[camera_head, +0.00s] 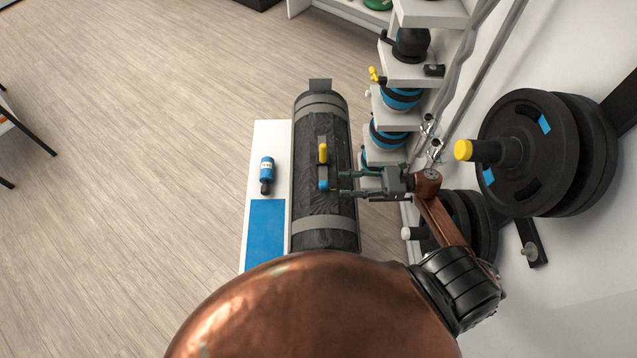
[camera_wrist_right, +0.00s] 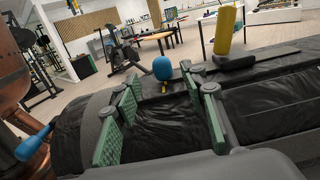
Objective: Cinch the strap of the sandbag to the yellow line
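The sandbag (camera_head: 320,130) is a black cylinder with grey bands, lying lengthwise on a white bench. On its top are a yellow knob (camera_head: 323,153) and a blue knob (camera_head: 323,185). The wrist view shows the black bag (camera_wrist_right: 270,105), the yellow upright (camera_wrist_right: 224,32) on a dark base and the blue knob (camera_wrist_right: 162,68). My right gripper (camera_head: 341,186) points left over the bag, beside the blue knob. Its green-padded fingers (camera_wrist_right: 160,105) are apart, with the blue knob seen beyond the gap. I cannot make out a yellow line on the strap. My left gripper is not in view.
The white bench (camera_head: 272,140) carries a blue mat (camera_head: 265,230) and a small blue bottle (camera_head: 266,170). A stepped white rack (camera_head: 400,72) with black and blue weights stands right of the bag. Wall-mounted plates (camera_head: 522,150) are further right. The floor on the left is open.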

